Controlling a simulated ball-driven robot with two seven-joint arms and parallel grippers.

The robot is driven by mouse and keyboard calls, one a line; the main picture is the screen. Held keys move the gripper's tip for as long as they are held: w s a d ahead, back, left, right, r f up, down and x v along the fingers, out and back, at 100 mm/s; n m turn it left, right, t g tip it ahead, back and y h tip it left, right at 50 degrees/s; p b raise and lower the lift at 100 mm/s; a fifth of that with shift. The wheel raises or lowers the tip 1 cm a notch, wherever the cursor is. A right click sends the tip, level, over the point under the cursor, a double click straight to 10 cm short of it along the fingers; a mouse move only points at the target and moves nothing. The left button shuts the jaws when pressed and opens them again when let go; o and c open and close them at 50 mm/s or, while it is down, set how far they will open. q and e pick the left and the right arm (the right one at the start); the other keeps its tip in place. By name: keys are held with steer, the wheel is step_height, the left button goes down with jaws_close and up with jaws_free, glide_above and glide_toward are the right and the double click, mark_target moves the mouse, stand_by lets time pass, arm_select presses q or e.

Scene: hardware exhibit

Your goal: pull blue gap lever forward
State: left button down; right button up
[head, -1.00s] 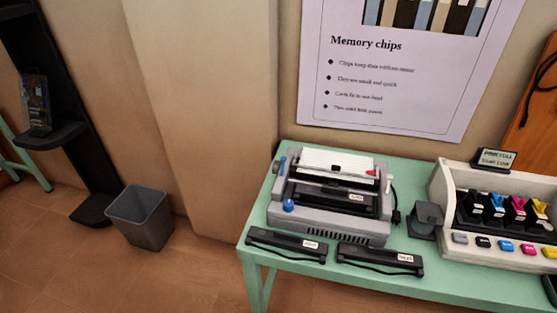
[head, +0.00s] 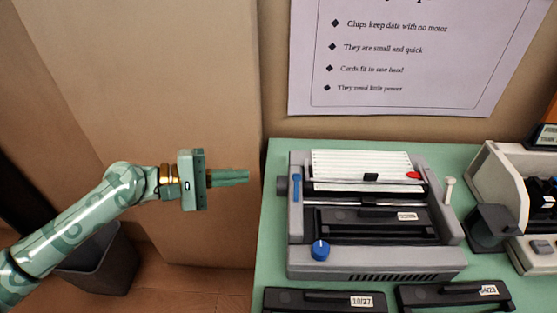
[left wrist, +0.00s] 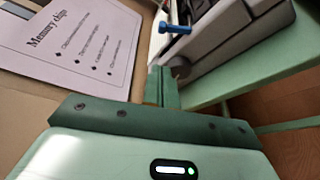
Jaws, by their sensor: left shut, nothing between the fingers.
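The blue gap lever (head: 297,187) stands upright at the left side of the grey printer (head: 375,264), above a blue round knob (head: 320,250). My left gripper (head: 246,177) is shut and empty, to the left of the printer. Its fingers point right towards the lever, with a gap between them. In the left wrist view the shut fingers (left wrist: 162,88) lie below the blue lever (left wrist: 175,28), which sticks out from the printer's side, apart from it. My right gripper is not in view.
The printer stands on a green table (head: 268,225). Two black cartridges (head: 322,301) lie at the front. A dark grey holder (head: 492,227) and a beige unit (head: 520,180) stand to the right. A waste bin (head: 102,265) is on the floor behind my left arm. A poster hangs behind.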

mark_target(296, 187)
arm_select(q)
steer(key=shift+s+d+n, duration=0.1)
steer(key=shift+s+n, duration=0.15)
steer(key=shift+n, duration=0.35)
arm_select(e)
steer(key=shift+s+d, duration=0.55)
arm_select(q)
steer(key=shift+d, duration=0.1)
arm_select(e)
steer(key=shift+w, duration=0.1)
arm_select(q)
steer(key=x, duration=1)
steer(key=shift+s+r+b, duration=0.1)
steer(key=shift+s+b, duration=0.05)
steer(key=shift+b, duration=0.2)
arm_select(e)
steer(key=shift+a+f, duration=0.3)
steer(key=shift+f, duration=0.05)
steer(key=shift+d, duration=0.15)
